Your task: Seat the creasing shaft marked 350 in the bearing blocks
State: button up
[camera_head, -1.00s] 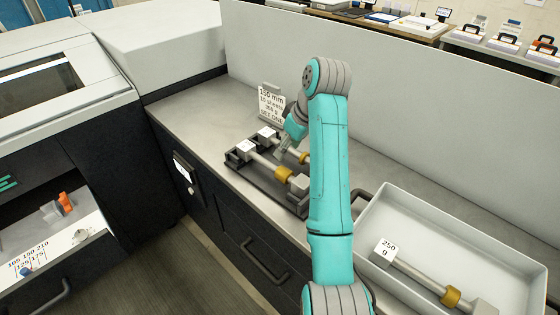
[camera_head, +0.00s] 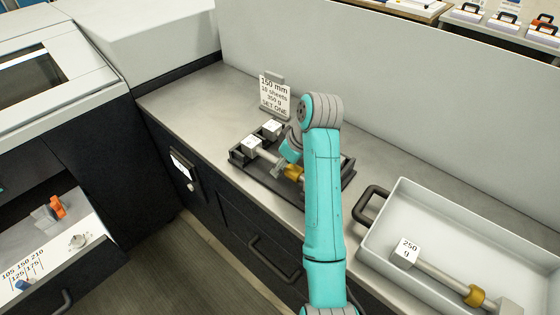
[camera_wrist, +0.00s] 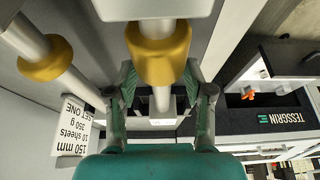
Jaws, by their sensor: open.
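Two creasing shafts lie in a black tray (camera_head: 238,163) on the counter. Each has a white end block and a gold collar. The near shaft's block (camera_head: 252,145) and the far one's block (camera_head: 272,129) carry marks too small to read. My gripper (camera_head: 282,166) is low at the near shaft. In the wrist view my open gripper (camera_wrist: 161,92) has a finger on each side of a shaft with a gold collar (camera_wrist: 160,52); contact cannot be told. A shaft marked 250 g (camera_head: 440,278) lies in the grey bin. I cannot identify the bearing blocks.
A sign (camera_head: 275,96) reading 150 mm, 10 sheets, 350 g, SET ONE stands behind the tray. The grey bin (camera_head: 520,225) is to the right, with a tall panel behind. An open drawer (camera_head: 95,262) at left holds an orange part (camera_head: 57,207). Counter left of the tray is clear.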

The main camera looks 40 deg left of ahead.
grip_shut()
jog(key=shift+r, duration=0.1)
jog(key=shift+r, duration=0.1)
